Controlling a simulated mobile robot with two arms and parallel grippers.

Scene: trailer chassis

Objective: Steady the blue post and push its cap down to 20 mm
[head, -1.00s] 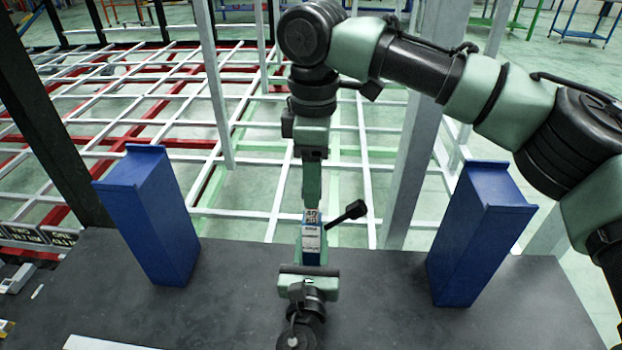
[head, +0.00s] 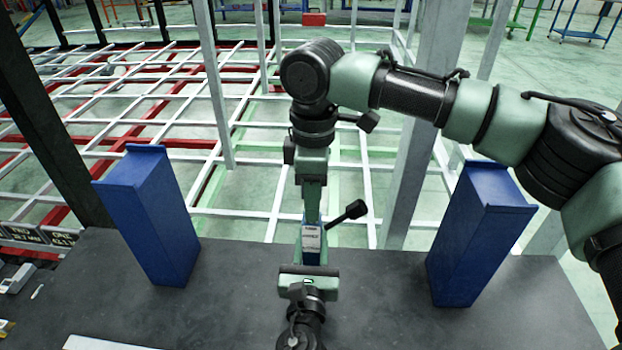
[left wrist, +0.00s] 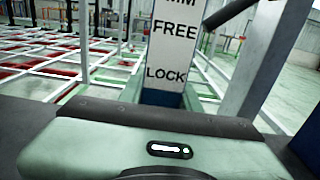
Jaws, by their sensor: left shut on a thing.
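The small blue post (head: 312,258) stands upright at the middle of the dark bench, with a white label (head: 311,238) on its near face. In the left wrist view the label (left wrist: 174,40) reads FREE and LOCK, with blue post (left wrist: 161,98) below. My left gripper (head: 309,270) is shut on the post from the near side. My right gripper (head: 311,214) points straight down at the post's top and hides the cap; its jaws are seen edge-on. A black lever (head: 350,212) sticks out up and right from the post.
Large blue blocks stand at left (head: 150,215) and right (head: 480,235) on the dark bench (head: 220,305). A grey upright (head: 425,130) rises behind the post, right of my right gripper. A white chassis grid (head: 160,110) lies beyond the bench.

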